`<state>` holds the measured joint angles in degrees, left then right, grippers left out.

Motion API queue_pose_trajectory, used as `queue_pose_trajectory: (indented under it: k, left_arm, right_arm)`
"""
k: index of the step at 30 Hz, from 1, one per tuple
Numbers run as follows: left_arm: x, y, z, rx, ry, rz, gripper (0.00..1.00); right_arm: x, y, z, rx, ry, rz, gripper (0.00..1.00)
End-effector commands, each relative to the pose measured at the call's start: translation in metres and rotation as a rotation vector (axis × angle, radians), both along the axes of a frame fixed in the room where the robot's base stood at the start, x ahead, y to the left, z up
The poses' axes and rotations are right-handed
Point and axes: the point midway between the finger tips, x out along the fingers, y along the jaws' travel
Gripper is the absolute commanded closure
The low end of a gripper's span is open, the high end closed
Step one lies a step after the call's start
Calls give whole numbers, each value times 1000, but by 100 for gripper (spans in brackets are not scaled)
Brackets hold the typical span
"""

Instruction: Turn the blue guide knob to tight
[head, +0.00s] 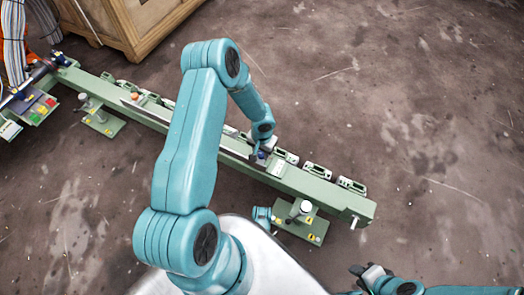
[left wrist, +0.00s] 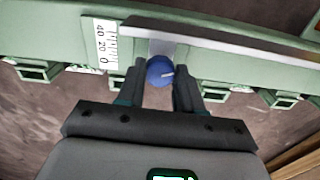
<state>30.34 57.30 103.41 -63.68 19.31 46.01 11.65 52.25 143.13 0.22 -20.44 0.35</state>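The blue guide knob (left wrist: 160,71) sits on the green rail, with a pale pointer line on its face. In the left wrist view it lies between the two dark fingers of my left gripper (left wrist: 158,88). A small gap seems to show beside the knob, and I cannot tell whether the fingers touch it. In the head view the left gripper (head: 259,159) is at the rail, and a bit of the blue knob (head: 261,155) shows by it. My right gripper (head: 362,275) is at the bottom edge, away from the rail; its fingers are unclear.
A long green rail (head: 335,203) runs diagonally on feet, with a white scale (left wrist: 107,42) beside the knob. A wooden crate (head: 130,25) stands at the top left. Colored buttons (head: 40,108) and hoses are at the far left. The floor on the right is clear.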

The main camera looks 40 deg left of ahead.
Motion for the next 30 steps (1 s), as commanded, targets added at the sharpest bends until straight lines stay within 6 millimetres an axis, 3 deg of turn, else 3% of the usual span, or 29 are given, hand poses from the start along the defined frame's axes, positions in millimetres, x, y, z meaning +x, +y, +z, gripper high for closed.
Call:
queue_pose_trajectory:
  k: [13,30]
  left_arm:
    - [0,-1,-1,-1,-1,-107,95]
    - [1,0,0,0,-2,-617,95]
  right_arm:
    - [2,0,-4,-2,-7,0,66]
    - [8,-1,-11,-5,-27,-3,66]
